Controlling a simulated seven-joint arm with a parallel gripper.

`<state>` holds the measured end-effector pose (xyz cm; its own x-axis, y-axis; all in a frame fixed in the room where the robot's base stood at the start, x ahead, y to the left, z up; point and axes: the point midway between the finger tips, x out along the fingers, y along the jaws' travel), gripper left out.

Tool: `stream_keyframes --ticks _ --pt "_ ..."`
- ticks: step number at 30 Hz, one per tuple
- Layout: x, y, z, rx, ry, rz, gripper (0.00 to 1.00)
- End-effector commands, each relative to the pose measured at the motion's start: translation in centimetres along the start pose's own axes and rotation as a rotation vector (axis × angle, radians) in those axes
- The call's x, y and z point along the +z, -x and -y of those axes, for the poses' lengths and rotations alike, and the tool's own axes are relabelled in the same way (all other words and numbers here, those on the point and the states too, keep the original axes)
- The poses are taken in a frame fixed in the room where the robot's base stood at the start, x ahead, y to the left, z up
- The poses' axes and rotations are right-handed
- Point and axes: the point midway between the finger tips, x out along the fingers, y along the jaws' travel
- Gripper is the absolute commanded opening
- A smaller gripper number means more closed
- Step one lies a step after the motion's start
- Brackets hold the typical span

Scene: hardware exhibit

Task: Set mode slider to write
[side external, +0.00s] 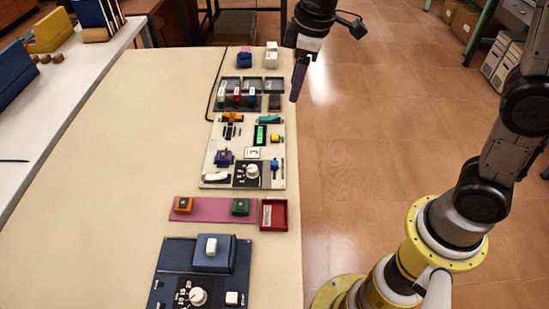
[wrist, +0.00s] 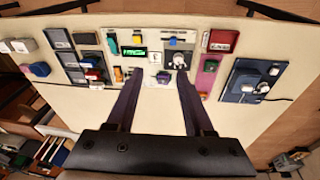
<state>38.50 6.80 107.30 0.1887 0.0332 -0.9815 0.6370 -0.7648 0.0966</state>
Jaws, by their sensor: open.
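A pale control panel (side external: 209,170) lies near the table's right edge and also shows in the wrist view (wrist: 192,36). An orange part (side external: 232,117) at the panel's far left may be another slider. No mode or write label is readable, so I cannot tell which one is the mode slider. My gripper (wrist: 158,73) is open and empty. In the side view it (side external: 298,82) hangs past the far right of the panel, apart from it.
The panel also bears a green display (side external: 260,135), a white dial (side external: 253,171) and a purple part (side external: 223,157). Dark bins (side external: 229,86) stand beyond it. A pink strip (side external: 213,217), a red tray (side external: 273,228) and a dark blue unit (side external: 176,258) lie nearer. The table's left is clear.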

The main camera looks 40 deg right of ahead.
Motion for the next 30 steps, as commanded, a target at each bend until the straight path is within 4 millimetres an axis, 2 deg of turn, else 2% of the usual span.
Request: stream_keyframes --ticks 1,3,7,9,17,30 --pt "-1.1 -2.0 0.1 -0.023 0.022 0.033 0.53" --pt "-2.1 -4.2 0.4 -0.046 0.042 0.067 0.53" --pt "-2.9 -7.4 1.2 -0.080 0.065 0.123 0.53" --pt "-2.8 -8.5 1.6 -0.094 0.073 0.146 0.53" --pt "-2.5 -10.8 2.4 -0.106 0.084 0.166 0.53" --pt "-1.1 -18.9 3.2 -0.106 0.083 0.165 0.53"
